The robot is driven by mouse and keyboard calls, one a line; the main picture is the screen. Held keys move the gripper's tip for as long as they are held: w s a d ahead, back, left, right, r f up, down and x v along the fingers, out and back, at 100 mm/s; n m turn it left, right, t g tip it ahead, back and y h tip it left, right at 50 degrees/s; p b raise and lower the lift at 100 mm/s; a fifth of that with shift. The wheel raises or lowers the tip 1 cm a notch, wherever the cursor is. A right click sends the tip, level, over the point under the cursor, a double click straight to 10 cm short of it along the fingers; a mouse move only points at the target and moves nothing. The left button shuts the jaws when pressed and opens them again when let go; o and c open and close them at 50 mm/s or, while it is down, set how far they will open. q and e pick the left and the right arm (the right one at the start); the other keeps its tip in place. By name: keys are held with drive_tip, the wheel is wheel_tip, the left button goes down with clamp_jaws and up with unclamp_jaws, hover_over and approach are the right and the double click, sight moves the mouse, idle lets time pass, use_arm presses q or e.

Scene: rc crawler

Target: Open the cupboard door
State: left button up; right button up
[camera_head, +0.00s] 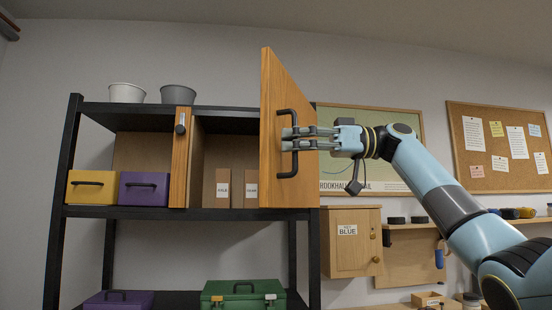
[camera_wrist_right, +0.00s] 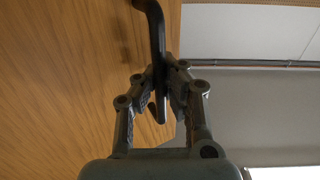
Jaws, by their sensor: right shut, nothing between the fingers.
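The wooden cupboard door (camera_head: 306,175) stands swung outward on the right side of the cupboard (camera_head: 203,150), and the inside shows. Its black bar handle (camera_head: 294,160) is upright on the door face; it also shows in the wrist view (camera_wrist_right: 155,40). My right gripper (camera_head: 288,138) is at the handle, its fingers pointing left across it. My left gripper is out of view.
Small cartons (camera_head: 222,188) stand inside the cupboard. Yellow (camera_head: 91,198) and purple (camera_head: 144,197) boxes sit on the black shelf (camera_head: 150,213) at left, with two pots on top. A small wooden cabinet (camera_head: 342,262) hangs right of the rack, below the door.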

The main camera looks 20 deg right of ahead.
drive_tip(key=shift+o, duration=1)
drive_tip(key=shift+s+d+r, duration=0.1)
drive_tip(key=shift+s+d, duration=0.45)
drive_tip(key=shift+d, duration=0.15)
drive_tip(key=shift+o, duration=1.1)
drive_tip(key=shift+w+a, duration=1.05)
drive_tip(key=shift+a, duration=0.15)
drive_tip(key=shift+s+d, duration=0.4)
drive_tip(key=shift+d, duration=0.3)
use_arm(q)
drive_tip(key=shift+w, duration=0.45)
use_arm(e)
drive_tip(key=v, duration=1.2)
drive_tip(key=shift+o, duration=0.3)
drive_tip(key=shift+s, duration=0.1)
